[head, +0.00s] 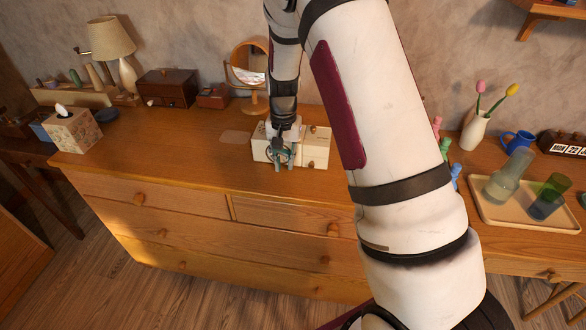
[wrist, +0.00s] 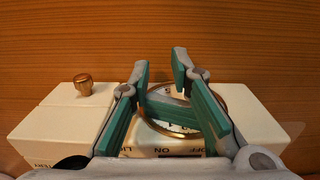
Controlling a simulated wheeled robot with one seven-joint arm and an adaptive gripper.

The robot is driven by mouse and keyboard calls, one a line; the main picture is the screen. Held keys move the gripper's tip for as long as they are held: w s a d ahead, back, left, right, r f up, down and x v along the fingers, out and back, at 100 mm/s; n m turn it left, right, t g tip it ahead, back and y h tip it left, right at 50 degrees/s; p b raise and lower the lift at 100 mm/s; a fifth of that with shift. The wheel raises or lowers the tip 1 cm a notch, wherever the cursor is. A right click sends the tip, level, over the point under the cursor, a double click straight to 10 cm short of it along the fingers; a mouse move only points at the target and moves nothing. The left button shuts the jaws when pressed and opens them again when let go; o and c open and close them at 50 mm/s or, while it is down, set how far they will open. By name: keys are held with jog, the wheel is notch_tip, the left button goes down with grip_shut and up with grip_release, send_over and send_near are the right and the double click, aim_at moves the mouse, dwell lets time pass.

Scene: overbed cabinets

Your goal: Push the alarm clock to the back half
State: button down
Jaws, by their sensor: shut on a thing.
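The alarm clock (head: 318,145) is a cream box with a small brass knob and a round dial. It stands on the wooden dresser top (head: 205,165), a little back from the front edge. My gripper (head: 283,166) comes down over its left part in the head view and hides some of its face. In the wrist view, the clock (wrist: 55,125) lies beneath the gripper (wrist: 160,65), with the brass knob at left. The teal-padded fingers are at the brass-ringed dial, shut on the clock with the tips apart. Part of the dial is hidden.
Behind the clock stand a round mirror (head: 249,66), a small red box (head: 213,97) and a dark wooden box (head: 167,89). A tissue box (head: 73,130) is at far left. A tray (head: 515,214) with glasses is at right. Open wood lies left of the clock.

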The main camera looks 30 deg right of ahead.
jog(key=shift+w+d, duration=0.1)
jog(key=shift+w, duration=0.05)
jog(key=shift+w+d+b, duration=0.7)
jog(key=shift+w, duration=0.25)
jog(key=shift+w+d+b, duration=0.7)
jog(key=shift+w, duration=0.25)
jog(key=shift+w+d+b, duration=0.7)
jog(key=shift+w+d, duration=0.05)
jog(key=shift+w, duration=0.3)
jog(key=shift+w+d+b, duration=0.7)
jog(key=shift+w+d, duration=0.05)
jog(key=shift+w, duration=0.25)
jog(key=shift+w+d+b, duration=0.55)
jog(key=shift+w, duration=0.25)
jog(key=shift+s+a+p, duration=0.4)
jog(key=shift+s+a, duration=0.1)
jog(key=shift+s, duration=0.15)
jog(key=shift+s+a+p, duration=0.4)
jog(key=shift+s+a, duration=0.05)
jog(key=shift+s, duration=0.2)
